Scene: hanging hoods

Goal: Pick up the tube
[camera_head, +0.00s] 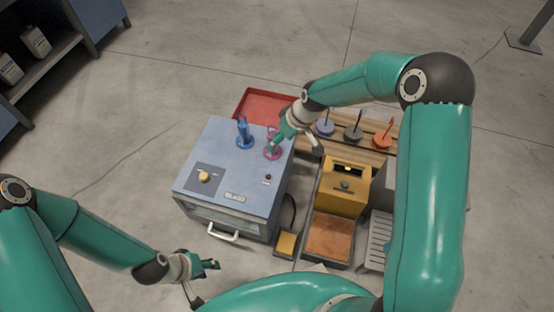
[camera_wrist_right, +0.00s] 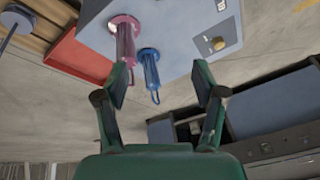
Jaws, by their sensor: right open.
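Two upright tube-like pieces stand on top of the blue-grey box (camera_head: 225,160): a blue one (camera_head: 243,133) and a pink one (camera_head: 272,153), each on a round base of its own colour. I cannot tell which is the tube. My right gripper (camera_head: 277,141) is over the pink piece and partly hides it. In the right wrist view the gripper (camera_wrist_right: 160,83) is open and empty, with the pink piece (camera_wrist_right: 124,40) and blue piece (camera_wrist_right: 149,68) beyond its fingers. My left gripper (camera_head: 209,265) is in front of the box, away from both; its finger gap is unclear.
A red tray (camera_head: 250,98) lies behind the box. To the right are a wooden rack with several coloured disc-based pieces (camera_head: 353,134), a yellow machine (camera_head: 343,190) and a brown-topped tray (camera_head: 330,236). A shelf (camera_head: 45,65) stands far left. Floor left of the box is clear.

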